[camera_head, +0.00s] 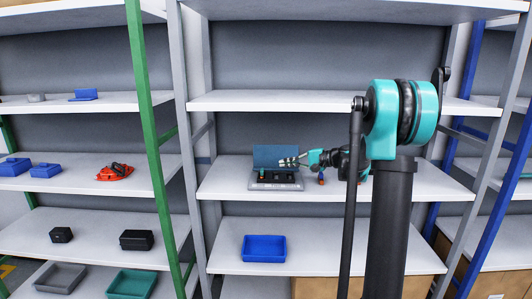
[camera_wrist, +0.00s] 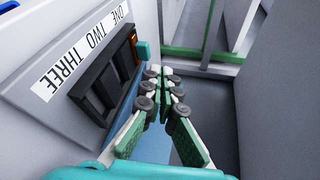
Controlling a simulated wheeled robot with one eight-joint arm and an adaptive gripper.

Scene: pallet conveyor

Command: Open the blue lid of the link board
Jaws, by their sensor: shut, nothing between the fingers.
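The link board (camera_head: 277,186) is a grey box on the middle shelf in the head view. Its blue lid (camera_head: 268,152) stands raised along the board's back edge. In the wrist view, the board (camera_wrist: 62,28) shows a "ONE TWO THREE" label and black slots (camera_wrist: 108,82). A blue surface, apparently the lid (camera_wrist: 150,142), shows partly behind my fingers. My gripper (camera_head: 283,162) is shut and empty, above the board and in front of the lid. Its fingertips also show in the wrist view (camera_wrist: 164,73). I cannot tell whether they touch the lid.
A small orange and blue item (camera_head: 321,178) stands right of the board, under my arm. A blue bin (camera_head: 264,248) sits on the shelf below. A green post (camera_head: 148,120) and the shelf above (camera_head: 330,101) bound the space. The shelf left of the board is clear.

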